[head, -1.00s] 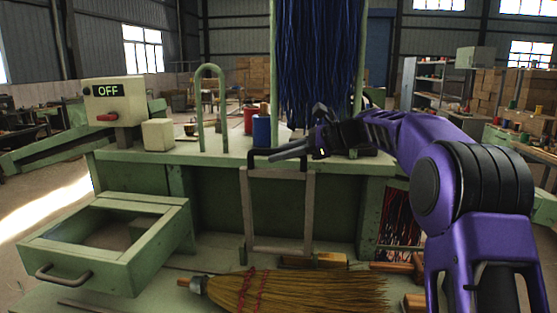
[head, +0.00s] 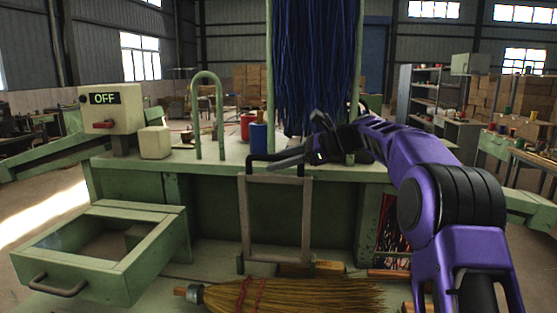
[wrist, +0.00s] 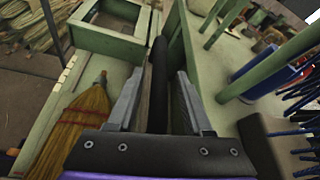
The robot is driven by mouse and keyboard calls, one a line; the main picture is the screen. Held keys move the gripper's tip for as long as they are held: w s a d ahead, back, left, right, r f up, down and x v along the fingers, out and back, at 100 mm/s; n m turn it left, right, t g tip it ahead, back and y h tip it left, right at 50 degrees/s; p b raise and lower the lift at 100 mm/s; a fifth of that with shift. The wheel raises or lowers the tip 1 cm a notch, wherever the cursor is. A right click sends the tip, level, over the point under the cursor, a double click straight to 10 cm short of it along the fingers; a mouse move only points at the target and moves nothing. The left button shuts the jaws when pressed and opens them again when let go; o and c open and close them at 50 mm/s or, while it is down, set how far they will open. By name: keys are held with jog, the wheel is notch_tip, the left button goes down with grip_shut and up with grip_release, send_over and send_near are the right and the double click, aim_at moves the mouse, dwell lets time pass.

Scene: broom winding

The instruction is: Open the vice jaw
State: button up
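A grey upright frame (head: 245,215) with a black handle (head: 256,158) on top stands in front of the green bench; it looks like the vice jaw. My gripper (head: 282,163) is at this handle, reaching in from the right. In the wrist view, my gripper (wrist: 160,100) is open, and the black bar of the handle (wrist: 158,72) runs between its two grey fingers. A gap shows on each side of the bar. The finger tips partly cover the handle in the head view.
A straw broom (head: 290,296) lies on the lower shelf below the frame. An open green drawer (head: 150,262) juts out at left. A green hoop (head: 221,118), a blue can (head: 258,138) and hanging blue bristles (head: 315,70) are close behind.

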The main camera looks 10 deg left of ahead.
jog(key=shift+s+r, duration=0.1)
jog(key=shift+r, duration=0.1)
jog(key=v, duration=1.7)
jog(key=shift+d, duration=0.1)
